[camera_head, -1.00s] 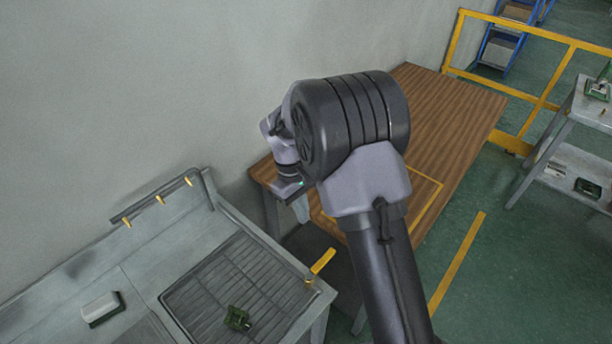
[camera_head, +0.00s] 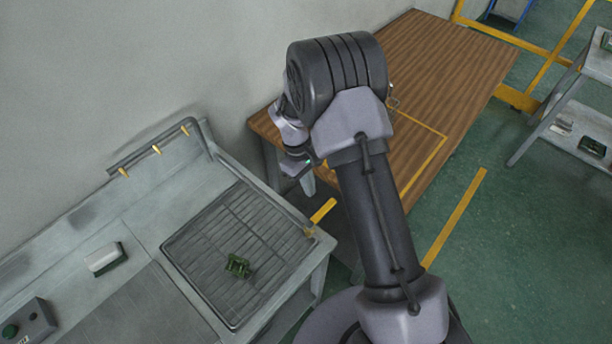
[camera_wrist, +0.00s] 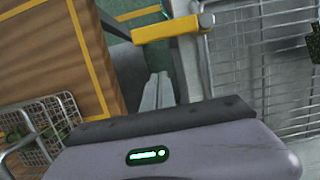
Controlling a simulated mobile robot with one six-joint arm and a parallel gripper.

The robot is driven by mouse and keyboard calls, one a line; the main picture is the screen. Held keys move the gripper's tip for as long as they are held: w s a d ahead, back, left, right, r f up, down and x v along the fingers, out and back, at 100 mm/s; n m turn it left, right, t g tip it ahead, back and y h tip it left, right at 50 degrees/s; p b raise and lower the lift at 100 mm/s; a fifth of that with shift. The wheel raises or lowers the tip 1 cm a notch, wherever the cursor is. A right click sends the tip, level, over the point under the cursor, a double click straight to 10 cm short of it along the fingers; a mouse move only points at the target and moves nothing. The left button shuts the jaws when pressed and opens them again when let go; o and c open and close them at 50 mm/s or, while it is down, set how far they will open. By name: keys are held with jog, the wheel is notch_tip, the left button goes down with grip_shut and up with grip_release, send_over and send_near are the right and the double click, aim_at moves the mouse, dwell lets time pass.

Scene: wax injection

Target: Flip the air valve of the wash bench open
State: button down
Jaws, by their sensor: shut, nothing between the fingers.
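The air valve's yellow lever (camera_head: 322,212) stands at the right edge of the grey wash bench (camera_head: 140,230), beside the wire rack. In the wrist view the yellow lever (camera_wrist: 166,30) lies nearly level near the top, running left from its pivot at the rack's edge. My gripper (camera_wrist: 158,88) is shut and empty, its fingers pointing up the picture just below the lever. A small gap seems to show between fingertips and lever; I cannot tell its depth.
A green part (camera_head: 238,266) lies on the wire rack (camera_head: 205,235). A white-and-dark block (camera_head: 105,258) and a button box (camera_head: 28,322) are on the bench. A wooden table (camera_head: 440,60) stands behind my arm.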

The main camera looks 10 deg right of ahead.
jog(key=shift+s+d+r, duration=0.1)
jog(key=shift+s+d, duration=0.5)
jog(key=shift+s, duration=0.2)
jog(key=shift+s+d+r, duration=0.1)
jog(key=shift+s+d, duration=0.45)
jog(key=shift+s, duration=0.2)
jog(key=shift+s+d, duration=0.1)
jog(key=d+m, duration=0.1)
jog(key=s+d+m, duration=0.1)
jog(key=m, duration=0.1)
jog(key=shift+s+m+y+b, duration=0.3)
jog(key=shift+y+b, duration=0.05)
jog(key=shift+y, duration=0.05)
jog(key=s+m+y+b, duration=0.3)
jog(key=s+m+b, duration=0.2)
jog(key=s+m, duration=0.5)
jog(key=shift+s+d+m+t, duration=0.2)
jog(key=shift+m+t, duration=0.1)
jog(key=shift+m, duration=2.1)
